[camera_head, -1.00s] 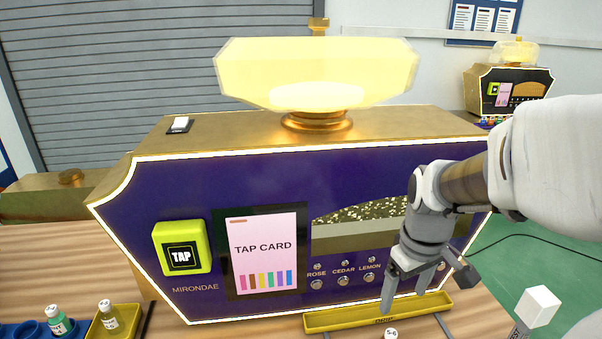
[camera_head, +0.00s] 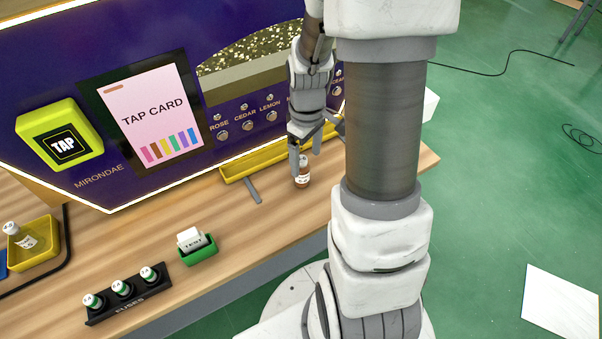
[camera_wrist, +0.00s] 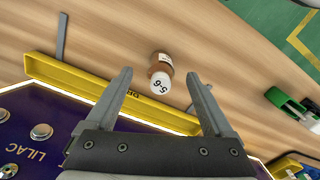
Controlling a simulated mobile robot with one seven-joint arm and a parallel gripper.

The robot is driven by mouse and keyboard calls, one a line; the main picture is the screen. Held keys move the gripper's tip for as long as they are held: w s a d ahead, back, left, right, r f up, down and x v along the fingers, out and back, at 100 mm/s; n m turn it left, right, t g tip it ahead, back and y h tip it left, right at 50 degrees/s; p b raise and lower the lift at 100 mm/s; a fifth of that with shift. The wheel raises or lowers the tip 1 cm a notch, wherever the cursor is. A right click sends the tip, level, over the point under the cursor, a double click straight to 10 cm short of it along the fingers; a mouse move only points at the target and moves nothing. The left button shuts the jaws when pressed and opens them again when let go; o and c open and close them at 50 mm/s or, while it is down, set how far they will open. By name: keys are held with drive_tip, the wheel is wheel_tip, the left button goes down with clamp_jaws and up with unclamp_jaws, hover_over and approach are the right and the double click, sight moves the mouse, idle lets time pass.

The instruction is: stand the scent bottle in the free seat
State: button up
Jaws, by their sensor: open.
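The scent bottle (camera_head: 302,179) is small and amber with a white cap. It stands upright on the wooden counter in front of the yellow tray of the machine. In the wrist view the bottle (camera_wrist: 161,66) shows its cap marked 5-6, between my two fingertips, with space on both sides. My gripper (camera_head: 306,162) is open, pointing down over the bottle; its fingers (camera_wrist: 159,78) also show in the wrist view. I cannot tell a free seat in the views now.
The purple machine (camera_head: 110,185) stands behind, with its long yellow tray (camera_head: 240,168) in front. A black rack (camera_head: 130,305) with three bottles, a green holder (camera_head: 200,254) with a white item, and a yellow box (camera_head: 40,262) with a bottle are to the left.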

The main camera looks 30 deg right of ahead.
sight(302, 169)
drive_tip(key=f, duration=0.1)
drive_tip(key=f+b, duration=0.1)
drive_tip(key=f, duration=0.1)
drive_tip(key=w+f, duration=0.1)
drive_tip(key=shift+a+f+b, duration=0.3)
drive_tip(key=shift+a+f, duration=0.05)
drive_tip(key=shift+f, duration=0.55)
clamp_jaws()
